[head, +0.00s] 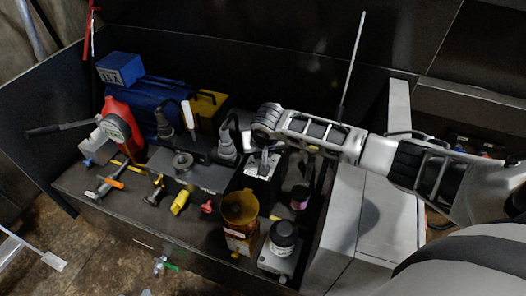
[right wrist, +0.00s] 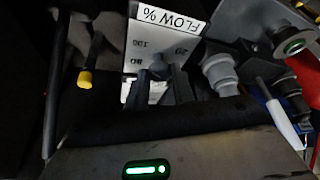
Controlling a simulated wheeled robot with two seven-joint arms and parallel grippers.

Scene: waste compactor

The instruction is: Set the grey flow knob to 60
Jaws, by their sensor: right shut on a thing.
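The grey flow knob (right wrist: 157,68) sits on this plate, partly hidden by my fingers. My right gripper (right wrist: 160,86) is shut on the knob, with one dark finger on each side. In the head view my right gripper (head: 264,150) reaches in from the right over the plate. The knob's pointer and setting cannot be read. My left gripper is out of view.
A brown container (head: 239,208) and a grey device with a round dark top (head: 283,237) stand in front of the panel. A yellow-tipped part (right wrist: 84,79) is near the gripper.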

